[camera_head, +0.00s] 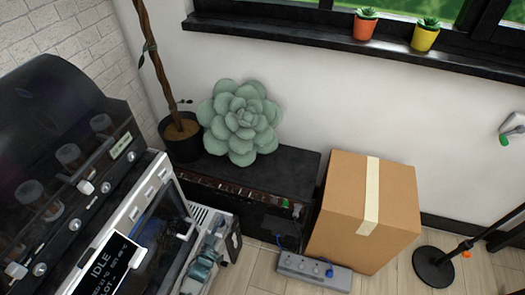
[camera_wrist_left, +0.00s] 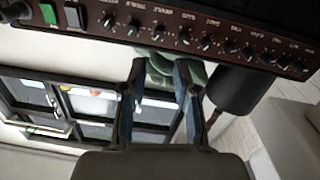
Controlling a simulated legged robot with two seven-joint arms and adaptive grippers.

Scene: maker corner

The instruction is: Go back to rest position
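My left gripper (camera_head: 213,240) is low in the head view, beside the white-framed machine and in front of the black amplifier (camera_head: 265,170). In the left wrist view its two fingers (camera_wrist_left: 159,66) are apart, with nothing held between them. That view is upside down. The amplifier's dark red knob panel (camera_wrist_left: 215,40) runs across its top, beyond the fingertips. Part of the green succulent (camera_wrist_left: 160,72) shows through the finger gap. My right gripper is in neither view.
The machine (camera_head: 75,180) with an "IDLE" display fills the left. A black round stand base (camera_head: 434,268) is at lower right. Two small pots (camera_head: 364,27) sit on the windowsill.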

